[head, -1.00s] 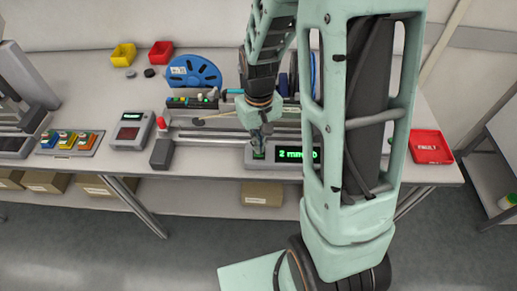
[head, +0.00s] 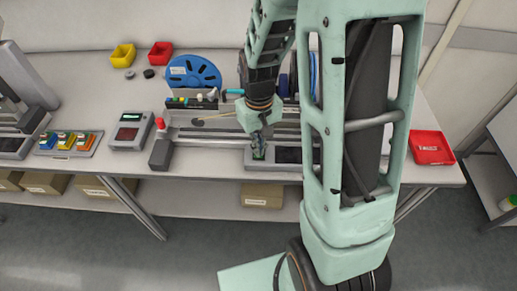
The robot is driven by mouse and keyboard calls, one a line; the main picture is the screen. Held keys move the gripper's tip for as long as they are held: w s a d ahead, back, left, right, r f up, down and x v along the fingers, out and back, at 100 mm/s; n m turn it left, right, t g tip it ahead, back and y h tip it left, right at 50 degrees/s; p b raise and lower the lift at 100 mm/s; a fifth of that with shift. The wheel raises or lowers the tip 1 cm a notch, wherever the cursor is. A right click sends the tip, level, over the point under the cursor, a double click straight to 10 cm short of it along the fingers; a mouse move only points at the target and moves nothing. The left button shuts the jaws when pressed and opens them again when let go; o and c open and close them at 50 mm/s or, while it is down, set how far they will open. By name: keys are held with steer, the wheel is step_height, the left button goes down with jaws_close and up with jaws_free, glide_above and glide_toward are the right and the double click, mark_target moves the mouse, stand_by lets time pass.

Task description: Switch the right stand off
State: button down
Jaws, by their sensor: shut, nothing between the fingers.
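The right stand (head: 222,138) is a long grey rail unit on the table, with a grey control box at its front right. The box's display (head: 288,155) is dark, with no lit text. A small green switch (head: 259,154) sits at the left of the display. My gripper (head: 260,150) is shut and empty, pointing down right at the switch; whether it touches cannot be told. My arm hides the right part of the stand and the box's right end.
A red-tipped grey post (head: 160,148) stands at the stand's left end, beside a small grey device (head: 131,131). Blue reels (head: 192,73) stand behind. A red tray (head: 432,147) lies at the right.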

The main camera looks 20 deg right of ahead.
steer(key=shift+r+p, duration=2.5)
steer(key=shift+r, duration=1)
steer(key=shift+f, duration=0.1)
